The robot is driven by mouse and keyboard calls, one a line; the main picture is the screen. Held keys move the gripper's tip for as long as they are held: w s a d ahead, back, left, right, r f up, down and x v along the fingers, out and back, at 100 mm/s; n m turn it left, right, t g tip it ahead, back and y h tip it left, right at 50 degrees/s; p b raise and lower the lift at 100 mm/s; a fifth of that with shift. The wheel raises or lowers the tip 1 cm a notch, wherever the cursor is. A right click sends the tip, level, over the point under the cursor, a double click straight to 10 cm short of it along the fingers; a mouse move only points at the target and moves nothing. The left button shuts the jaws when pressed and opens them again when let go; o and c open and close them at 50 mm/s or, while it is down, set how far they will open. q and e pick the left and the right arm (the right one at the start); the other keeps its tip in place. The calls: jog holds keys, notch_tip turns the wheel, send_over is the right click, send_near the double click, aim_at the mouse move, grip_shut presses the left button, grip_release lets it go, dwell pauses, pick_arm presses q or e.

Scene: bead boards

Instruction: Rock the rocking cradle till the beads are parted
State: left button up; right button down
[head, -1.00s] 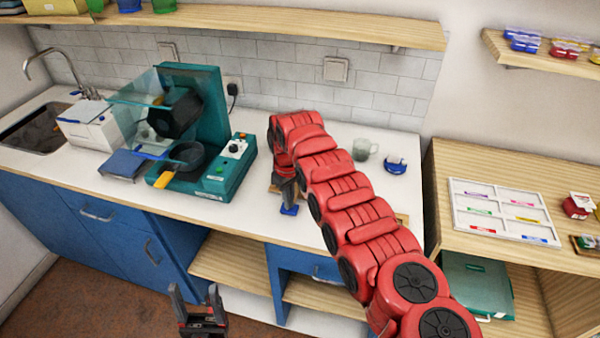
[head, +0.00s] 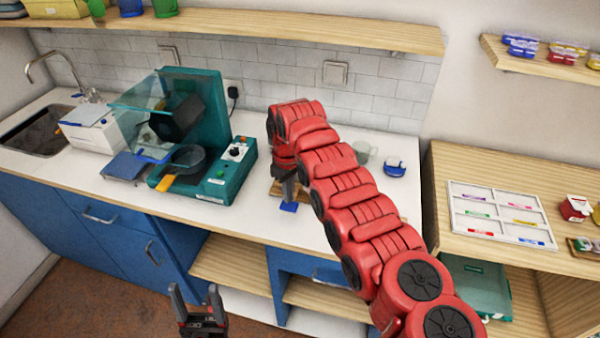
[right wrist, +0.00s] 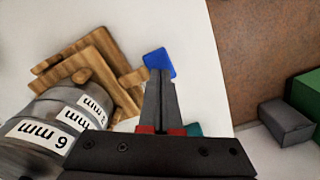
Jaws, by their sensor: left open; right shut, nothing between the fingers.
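The wooden rocking cradle (right wrist: 90,70) shows in the right wrist view with a stack of grey drums (right wrist: 40,125) labelled in mm at its lower left. A blue pad (right wrist: 159,63) lies at its right end. In the head view my right arm hides most of the cradle; a wooden edge and the blue pad (head: 289,207) show. My right gripper (right wrist: 160,72) is shut and empty, its tips over the pad's near edge; I cannot tell whether they touch it. My left gripper (head: 197,296) is open and empty in front of the counter. No beads can be made out.
A teal machine (head: 205,135) with a clear guard stands left on the counter. A glass mug (head: 361,152) and a blue round item (head: 395,168) lie behind my right arm. A white sorting tray (head: 500,212) sits on the right wooden unit. The counter's front edge is close.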

aim_at(289, 205)
jog(key=shift+f+b, duration=1.3)
jog(key=shift+f, duration=0.8)
jog(key=shift+r+p, duration=0.6)
jog(key=shift+r, duration=1.65)
jog(key=shift+r, duration=0.55)
notch_tip(289, 205, up, 5)
jog(key=shift+f+p, duration=0.1)
jog(key=shift+p, duration=0.55)
